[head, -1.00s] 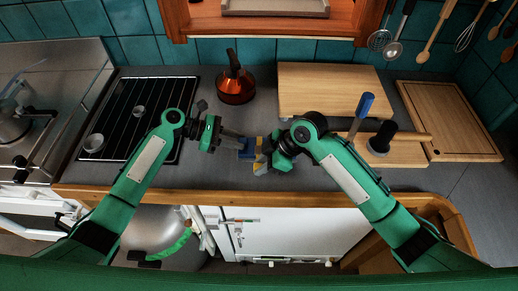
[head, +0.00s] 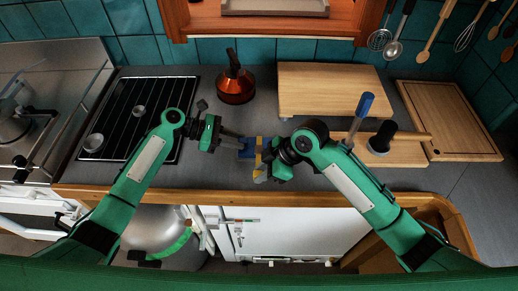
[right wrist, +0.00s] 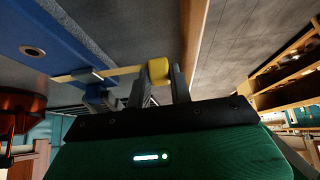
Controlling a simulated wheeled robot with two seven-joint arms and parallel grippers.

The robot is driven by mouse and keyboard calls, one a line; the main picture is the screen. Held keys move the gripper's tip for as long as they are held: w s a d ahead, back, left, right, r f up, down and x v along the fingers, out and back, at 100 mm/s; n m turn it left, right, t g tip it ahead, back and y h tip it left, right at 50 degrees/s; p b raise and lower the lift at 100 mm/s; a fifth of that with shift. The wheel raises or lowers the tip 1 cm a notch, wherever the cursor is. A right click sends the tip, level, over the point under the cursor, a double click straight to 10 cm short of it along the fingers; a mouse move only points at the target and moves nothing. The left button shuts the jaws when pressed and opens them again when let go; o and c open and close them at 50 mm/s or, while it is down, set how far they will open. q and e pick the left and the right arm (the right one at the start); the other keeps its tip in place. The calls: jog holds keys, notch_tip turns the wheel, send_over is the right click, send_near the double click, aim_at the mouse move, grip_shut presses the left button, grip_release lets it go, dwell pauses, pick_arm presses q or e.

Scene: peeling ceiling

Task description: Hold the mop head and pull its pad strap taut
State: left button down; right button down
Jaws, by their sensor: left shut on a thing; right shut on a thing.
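The mop head (head: 246,150) is a small blue block with a grey pad, in the middle of the counter. It also shows large at upper left in the right wrist view (right wrist: 60,45). My left gripper (head: 238,144) is shut on its left side. A yellow strap (right wrist: 122,71) runs from the mop head to a yellow tab (right wrist: 158,70). My right gripper (head: 260,171) is shut on this tab, on the front right side of the mop head. The strap looks straight in the right wrist view; how tight it is I cannot tell.
A copper kettle (head: 236,86) stands behind the mop head. The black hob (head: 125,110) is at left. Cutting boards (head: 330,88) and a blue-handled tool (head: 362,110) are at right. The wooden counter edge (head: 250,197) runs along the front.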

jog(key=shift+s+f, duration=0.1)
jog(key=shift+s, duration=0.25)
dwell(0.7)
jog(key=shift+c, duration=1.8)
grip_release()
jog(key=shift+w, duration=0.1)
jog(key=shift+r, duration=3.6)
